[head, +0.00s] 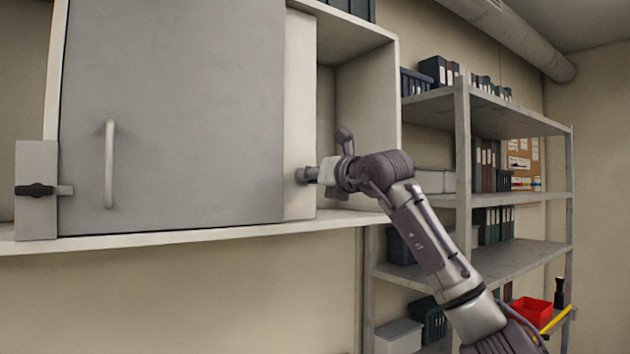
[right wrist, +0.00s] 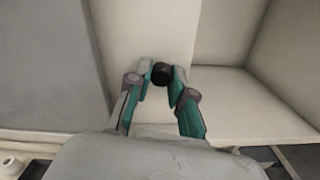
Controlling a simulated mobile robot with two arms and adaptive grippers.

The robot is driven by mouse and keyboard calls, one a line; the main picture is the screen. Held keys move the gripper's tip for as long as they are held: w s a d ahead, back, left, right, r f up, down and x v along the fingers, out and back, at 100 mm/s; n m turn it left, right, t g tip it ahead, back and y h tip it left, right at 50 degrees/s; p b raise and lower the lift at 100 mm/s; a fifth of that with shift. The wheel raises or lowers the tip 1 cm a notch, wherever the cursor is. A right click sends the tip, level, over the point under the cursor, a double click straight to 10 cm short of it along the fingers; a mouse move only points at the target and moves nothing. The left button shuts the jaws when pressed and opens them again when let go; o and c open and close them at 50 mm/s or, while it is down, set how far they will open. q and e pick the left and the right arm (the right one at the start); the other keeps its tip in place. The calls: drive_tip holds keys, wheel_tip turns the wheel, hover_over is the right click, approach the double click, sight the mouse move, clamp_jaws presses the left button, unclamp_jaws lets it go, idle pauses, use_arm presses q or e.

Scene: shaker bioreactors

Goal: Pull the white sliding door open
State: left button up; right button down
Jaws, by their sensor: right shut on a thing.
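The white sliding door (head: 299,75) shows as a narrow upright strip at the right edge of the grey door panel, which covers the rest of it. Its dark round knob (right wrist: 162,74) is near the lower part of this strip. My right gripper (head: 311,174) reaches it from the right and is shut on the knob. In the right wrist view, the two teal fingers stand on either side of the knob, with the white door behind. To the right of the strip, the inside of the white cabinet (head: 365,115) is open to view. My left gripper is not in view.
The grey door (head: 175,110) has a long handle (head: 109,165) and beside it a plate with a black latch (head: 35,190). A metal shelf rack (head: 463,150) with binders and bins stands to the right, behind my right arm. A red bin (head: 532,311) is low at right.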

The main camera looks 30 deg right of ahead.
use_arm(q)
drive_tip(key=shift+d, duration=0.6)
use_arm(e)
drive_tip(key=shift+a, duration=0.3)
drive_tip(key=c, duration=1.3)
unclamp_jaws()
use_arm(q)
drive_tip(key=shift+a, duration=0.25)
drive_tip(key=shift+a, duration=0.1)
use_arm(e)
drive_tip(key=s, duration=0.8)
drive_tip(key=s+d, duration=0.1)
drive_tip(key=s, duration=0.3)
